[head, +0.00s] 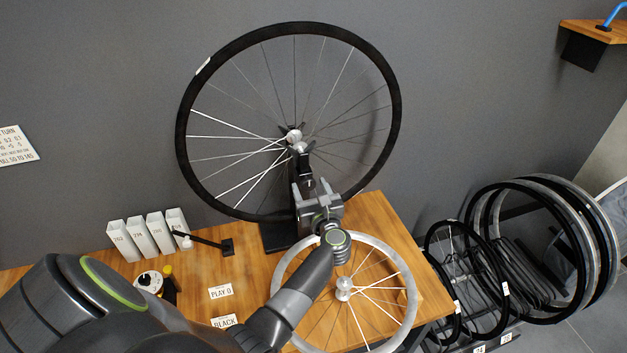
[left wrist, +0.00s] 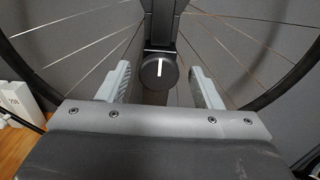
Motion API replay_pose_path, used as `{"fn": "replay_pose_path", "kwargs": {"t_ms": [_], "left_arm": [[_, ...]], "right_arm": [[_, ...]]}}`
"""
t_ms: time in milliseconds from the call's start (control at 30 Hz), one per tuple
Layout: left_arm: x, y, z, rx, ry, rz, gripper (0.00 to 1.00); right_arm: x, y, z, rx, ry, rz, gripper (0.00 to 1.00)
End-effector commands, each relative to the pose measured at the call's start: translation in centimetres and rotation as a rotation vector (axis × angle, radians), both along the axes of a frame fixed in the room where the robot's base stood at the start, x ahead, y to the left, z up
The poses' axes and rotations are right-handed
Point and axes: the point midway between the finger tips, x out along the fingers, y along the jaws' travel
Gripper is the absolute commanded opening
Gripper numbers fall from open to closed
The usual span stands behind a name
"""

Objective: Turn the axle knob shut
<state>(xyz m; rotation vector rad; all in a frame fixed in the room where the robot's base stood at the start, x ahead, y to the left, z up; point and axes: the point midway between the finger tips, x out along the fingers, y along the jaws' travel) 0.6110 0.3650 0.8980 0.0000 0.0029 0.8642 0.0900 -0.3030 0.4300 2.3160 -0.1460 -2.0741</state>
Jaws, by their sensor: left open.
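The axle knob (left wrist: 158,70) is a dark round knob with a white line mark that stands nearly upright, seen in the left wrist view. It sits low on the dark stand (left wrist: 161,22) that carries a large black-rimmed wheel (head: 183,118). My left gripper (head: 315,187) is open in front of the stand in the head view. In the left wrist view its two grey fingers (left wrist: 163,86) lie on either side of the knob, with gaps between them and it. In the head view the knob is hard to make out near my gripper. My right gripper is in neither view.
A silver-rimmed wheel (head: 410,290) lies on the wooden table (head: 380,215) under my left arm. White numbered boxes (head: 140,238), a dark-handled tool (head: 205,240), a white dial (head: 150,281) and cards (head: 221,291) are to the left. Several wheels (head: 560,235) stand in a rack at the right.

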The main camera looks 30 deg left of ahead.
Motion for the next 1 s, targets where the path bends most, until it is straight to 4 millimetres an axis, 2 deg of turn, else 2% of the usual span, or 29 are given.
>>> {"fn": "replay_pose_path", "kwargs": {"t_ms": [267, 633, 1000], "left_arm": [[-0.03, 0.13, -0.03, 0.000, 0.000, 0.000, 0.59], [-0.01, 0.11, -0.01, 0.000, 0.000, 0.000, 0.15], [0.00, 0.11, 0.12, 0.047, 0.055, 0.000, 0.15]], "right_arm": [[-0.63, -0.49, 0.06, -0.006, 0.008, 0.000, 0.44], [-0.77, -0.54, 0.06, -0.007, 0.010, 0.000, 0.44], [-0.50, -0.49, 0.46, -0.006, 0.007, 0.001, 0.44]]}}
